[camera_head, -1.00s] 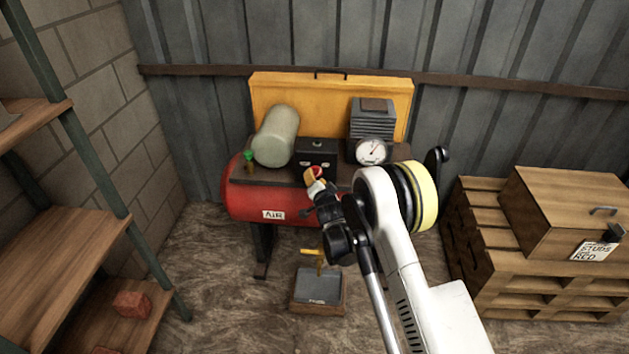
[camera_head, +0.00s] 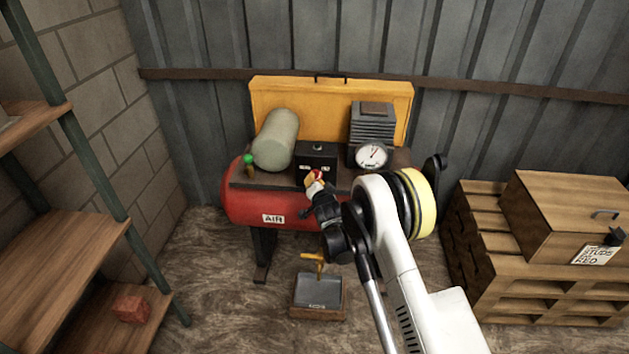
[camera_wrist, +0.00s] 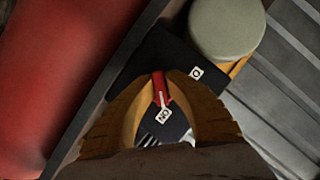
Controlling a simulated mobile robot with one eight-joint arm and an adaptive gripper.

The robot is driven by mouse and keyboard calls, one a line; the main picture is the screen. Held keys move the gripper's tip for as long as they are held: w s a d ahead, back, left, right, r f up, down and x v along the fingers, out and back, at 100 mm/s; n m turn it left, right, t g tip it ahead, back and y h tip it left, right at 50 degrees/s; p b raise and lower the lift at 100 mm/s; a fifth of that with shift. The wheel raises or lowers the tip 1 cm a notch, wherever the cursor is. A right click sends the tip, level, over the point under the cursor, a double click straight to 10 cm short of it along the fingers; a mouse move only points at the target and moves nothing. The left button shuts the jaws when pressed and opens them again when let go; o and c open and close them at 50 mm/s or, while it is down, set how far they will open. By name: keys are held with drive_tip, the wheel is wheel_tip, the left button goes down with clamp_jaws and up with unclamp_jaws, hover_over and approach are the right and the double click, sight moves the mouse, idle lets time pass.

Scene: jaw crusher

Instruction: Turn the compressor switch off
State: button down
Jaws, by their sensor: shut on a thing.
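The compressor has a red tank marked AIR (camera_head: 240,208) and stands against the back wall. Its black switch box (camera_head: 316,157) sits on the top plate; it also shows in the wrist view (camera_wrist: 150,58). A red switch handle (camera_wrist: 160,88) with a white pointer lies between the yellow fingers of my gripper (camera_wrist: 158,76), which is shut on it. The pointer end is beside the white ON label (camera_wrist: 165,114). A white O label (camera_wrist: 195,73) is up and right of the handle. In the head view my gripper (camera_head: 314,180) is at the box's front and partly hides the handle.
A grey-green cylinder (camera_head: 276,140), a finned block (camera_head: 372,124) and a round gauge (camera_head: 371,156) are on the compressor. A foot pedal box (camera_head: 318,293) is on the floor below. Wooden shelves (camera_head: 60,250) are left; a crate on pallets (camera_head: 560,215) is right.

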drive_tip(key=n+h, duration=0.2)
drive_tip(key=n, duration=0.1)
drive_tip(key=shift+g, duration=0.4)
drive_tip(key=n+h, duration=0.2)
drive_tip(key=n, duration=0.1)
drive_tip(key=n+h, duration=0.2)
drive_tip(key=n, duration=0.1)
drive_tip(key=shift+d, duration=0.1)
drive_tip(key=shift+d+n+h, duration=0.1)
drive_tip(key=shift+n+h, duration=1)
drive_tip(key=shift+n, duration=0.4)
drive_tip(key=shift+t, duration=0.3)
drive_tip(key=c, duration=1.4)
unclamp_jaws()
